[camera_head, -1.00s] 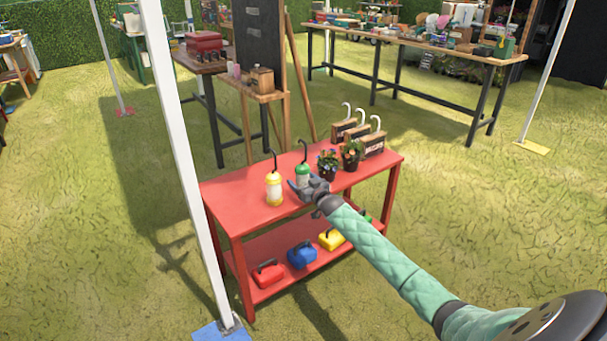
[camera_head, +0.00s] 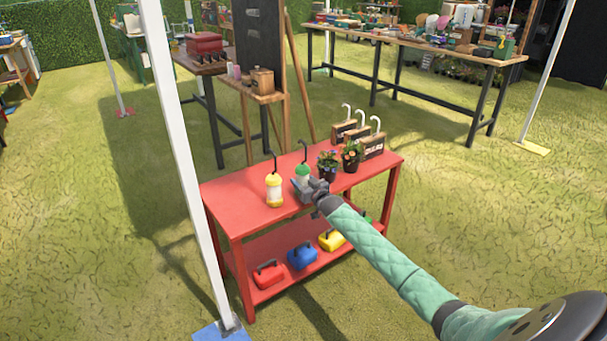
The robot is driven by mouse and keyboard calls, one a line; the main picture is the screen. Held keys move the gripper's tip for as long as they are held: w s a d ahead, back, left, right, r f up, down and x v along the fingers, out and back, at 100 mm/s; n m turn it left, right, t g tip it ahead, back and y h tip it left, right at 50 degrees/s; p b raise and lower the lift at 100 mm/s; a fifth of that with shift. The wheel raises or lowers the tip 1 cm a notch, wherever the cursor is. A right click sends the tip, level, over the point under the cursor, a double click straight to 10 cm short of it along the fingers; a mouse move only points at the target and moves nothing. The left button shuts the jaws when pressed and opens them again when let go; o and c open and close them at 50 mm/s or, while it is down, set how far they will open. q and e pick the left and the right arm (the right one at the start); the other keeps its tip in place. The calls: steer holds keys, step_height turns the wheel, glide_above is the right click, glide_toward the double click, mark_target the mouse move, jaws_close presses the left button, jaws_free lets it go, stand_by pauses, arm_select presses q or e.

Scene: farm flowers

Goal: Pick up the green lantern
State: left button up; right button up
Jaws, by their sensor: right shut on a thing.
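The green lantern (camera_head: 303,171) has a green cap, a pale body and a dark hook on top. It stands upright on the red table (camera_head: 236,206). My right gripper (camera_head: 303,187) is at its lower body, on the near side, and is shut on it. The gripper hides the lantern's base, so I cannot tell whether it touches the tabletop. My left gripper is not in view.
A yellow lantern (camera_head: 274,190) stands close to the left. Potted flowers (camera_head: 328,165) and wooden boxes with white hooks (camera_head: 373,145) stand to the right and behind. A white pole (camera_head: 187,170) rises left of the table.

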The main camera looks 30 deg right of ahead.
mark_target(302, 168)
steer(key=shift+r+p, duration=1.15)
steer(key=shift+r, duration=0.25)
